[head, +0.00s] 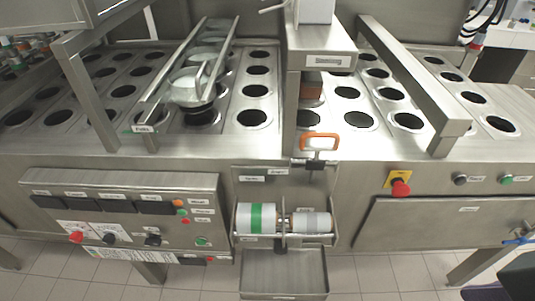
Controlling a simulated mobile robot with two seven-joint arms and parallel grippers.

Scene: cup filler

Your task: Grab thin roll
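Two rolls sit side by side on a metal holder (283,241) at the front of the machine. The left roll (242,219) is white with a green band and looks the thicker one. The right roll (313,223) is white and grey and looks slightly thinner. A narrow upright divider stands between them. Neither of my grippers can be made out in the head view, and nothing is seen touching the rolls.
An open metal tray (284,272) hangs below the rolls. An orange-handled clamp (319,142) is above the right roll. A control panel (130,209) juts out at left. A red emergency button (400,188) is at right. The floor in front looks clear.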

